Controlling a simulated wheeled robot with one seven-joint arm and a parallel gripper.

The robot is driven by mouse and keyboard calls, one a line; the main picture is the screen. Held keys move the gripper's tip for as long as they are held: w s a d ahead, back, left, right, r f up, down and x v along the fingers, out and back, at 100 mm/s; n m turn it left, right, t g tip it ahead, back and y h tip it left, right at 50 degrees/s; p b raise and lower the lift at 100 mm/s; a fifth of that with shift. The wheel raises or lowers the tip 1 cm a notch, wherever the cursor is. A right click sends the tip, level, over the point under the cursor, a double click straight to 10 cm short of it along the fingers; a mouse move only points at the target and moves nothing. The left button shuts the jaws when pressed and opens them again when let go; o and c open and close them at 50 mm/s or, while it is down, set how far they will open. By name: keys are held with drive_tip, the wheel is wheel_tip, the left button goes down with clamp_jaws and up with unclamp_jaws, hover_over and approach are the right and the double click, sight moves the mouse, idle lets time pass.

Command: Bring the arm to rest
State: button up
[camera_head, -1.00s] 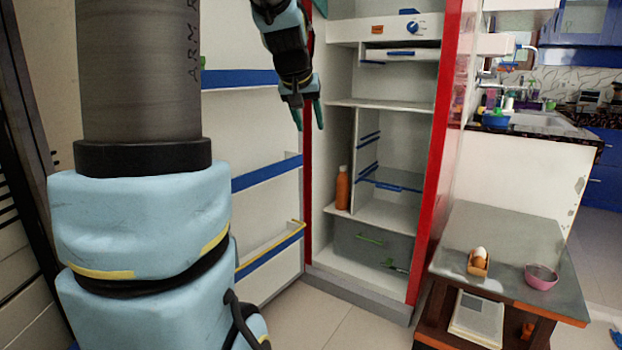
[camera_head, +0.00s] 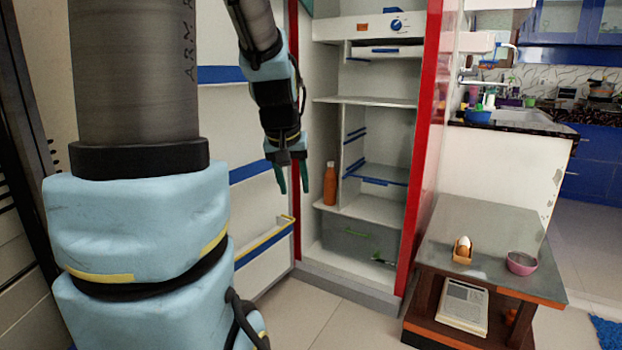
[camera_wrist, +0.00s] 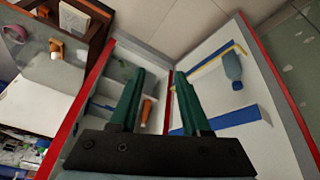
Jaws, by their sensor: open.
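My gripper (camera_head: 292,176) hangs pointing down in front of the open fridge (camera_head: 365,101) in the head view. It is open, with nothing between its green fingers, which also show in the wrist view (camera_wrist: 158,98). The fridge door (camera_head: 242,110) stands open behind my arm on the left. An orange bottle (camera_head: 330,184) stands upright on a fridge shelf, to the right of my gripper in the picture; it also shows in the wrist view (camera_wrist: 147,110). My gripper touches nothing that I can see.
A low table (camera_head: 487,240) stands right of the fridge, bearing an egg in an orange holder (camera_head: 463,250) and a pink bowl (camera_head: 521,263). A blue bottle (camera_wrist: 232,70) sits in the door in the wrist view. The floor (camera_head: 330,318) before the fridge is clear.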

drive_tip(key=s+a+f+g+y, duration=0.1)
drive_tip(key=s+a+f+g, duration=0.2)
drive_tip(key=s+f, duration=0.85)
wheel_tip(320, 180, up, 17)
drive_tip(key=s+p, duration=0.1)
drive_tip(key=p, duration=1.4)
drive_tip(key=shift+m, duration=0.4)
